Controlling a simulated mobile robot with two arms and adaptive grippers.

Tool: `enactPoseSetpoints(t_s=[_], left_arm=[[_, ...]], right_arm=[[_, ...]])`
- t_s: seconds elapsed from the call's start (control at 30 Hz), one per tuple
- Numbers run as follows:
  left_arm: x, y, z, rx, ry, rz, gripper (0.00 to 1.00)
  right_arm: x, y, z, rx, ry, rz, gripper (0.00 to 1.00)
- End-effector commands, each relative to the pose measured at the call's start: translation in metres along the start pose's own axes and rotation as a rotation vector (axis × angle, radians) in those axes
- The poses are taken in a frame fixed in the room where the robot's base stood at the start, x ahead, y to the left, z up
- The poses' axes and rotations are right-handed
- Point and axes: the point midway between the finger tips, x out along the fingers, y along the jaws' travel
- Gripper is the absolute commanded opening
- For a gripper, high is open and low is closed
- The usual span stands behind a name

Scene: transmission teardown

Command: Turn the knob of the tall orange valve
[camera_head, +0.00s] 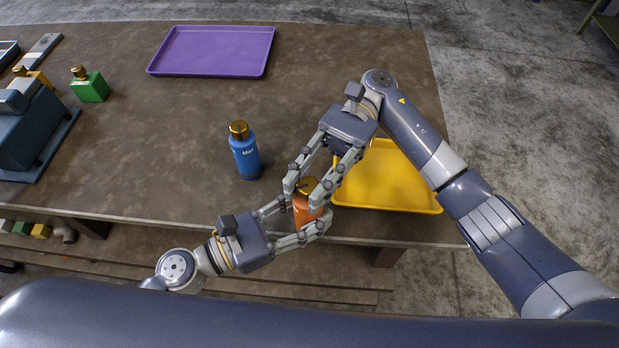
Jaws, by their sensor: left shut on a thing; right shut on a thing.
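The orange valve (303,212) stands near the front edge of the table, with a brass-coloured knob (308,185) on top. My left gripper (311,227) comes in low from the left and is shut on the orange body, a finger on each side. My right gripper (302,192) reaches down from the upper right and is shut on the knob. The fingers of both grippers hide much of the valve and knob.
A blue bottle-like valve (245,158) with a brass top stands to the left. A yellow tray (388,178) lies right of the grippers, partly behind my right arm. A purple tray (212,50) is at the back. A green valve (91,87) stands farther left.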

Motion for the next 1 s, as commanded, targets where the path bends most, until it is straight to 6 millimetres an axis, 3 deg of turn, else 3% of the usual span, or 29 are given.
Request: enactPoseSetpoints(t_s=[0.37, 1.0], left_arm=[[0.0005, -0.0011, 0.0019, -0.001, -0.004, -0.003, 0.00], [0.0002, 0.0004, 0.0019, -0.001, -0.003, 0.001, 0.00]], right_arm=[[0.0007, -0.0008, 0.0011, -0.001, -0.002, 0.105, 0.03], [-0.0020, 0.0012, 0.0005, 0.003, -0.005, 0.125, 0.03]])
